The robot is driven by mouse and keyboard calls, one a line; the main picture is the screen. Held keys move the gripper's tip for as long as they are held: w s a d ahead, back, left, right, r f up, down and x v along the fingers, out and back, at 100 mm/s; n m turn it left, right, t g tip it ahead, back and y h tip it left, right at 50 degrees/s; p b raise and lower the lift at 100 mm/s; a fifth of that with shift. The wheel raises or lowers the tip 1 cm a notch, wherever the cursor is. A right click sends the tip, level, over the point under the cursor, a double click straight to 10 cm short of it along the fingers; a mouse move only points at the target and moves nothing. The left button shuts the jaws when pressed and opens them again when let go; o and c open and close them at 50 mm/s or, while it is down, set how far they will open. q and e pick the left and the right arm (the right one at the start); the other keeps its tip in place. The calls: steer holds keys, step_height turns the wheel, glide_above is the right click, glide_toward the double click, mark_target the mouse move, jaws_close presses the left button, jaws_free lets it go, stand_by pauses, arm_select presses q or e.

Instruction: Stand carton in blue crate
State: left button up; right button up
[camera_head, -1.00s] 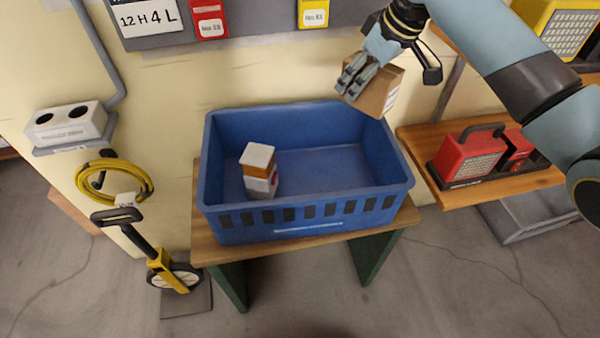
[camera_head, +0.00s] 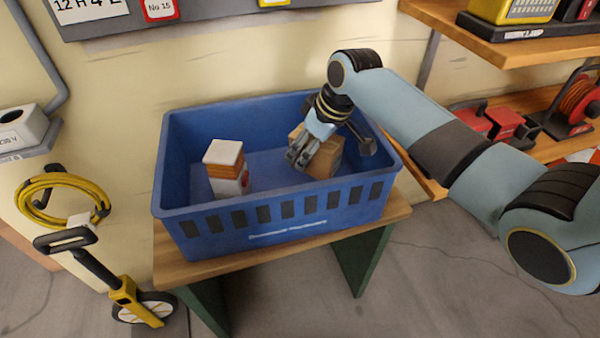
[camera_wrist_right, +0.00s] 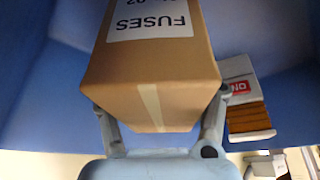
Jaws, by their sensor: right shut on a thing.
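The blue crate (camera_head: 270,222) stands on a small wooden table. A brown carton (camera_head: 326,160) is inside its right part, and my right gripper (camera_head: 300,157) is shut on it. In the right wrist view the carton (camera_wrist_right: 150,80) sits between the two fingers and shows a white label reading "FUSES" and a tape strip. Whether its base touches the crate floor is hidden. My left gripper is not in view.
The crate walls rise around the carton, and the right wall is close to my arm. Free crate floor (camera_head: 268,168) lies between the stack and the carton. Wooden shelves with red equipment (camera_head: 490,125) stand at the right. A yellow hose (camera_head: 50,180) hangs at the left.

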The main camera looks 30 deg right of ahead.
mark_target(327, 141)
step_height(327, 141, down, 5)
steer(key=shift+r+b, duration=0.2)
steer(key=shift+b, duration=0.5)
steer(key=shift+r, duration=0.1)
steer(key=o, duration=1.5)
steer(key=p+v, duration=0.4)
steer(key=v, duration=0.8)
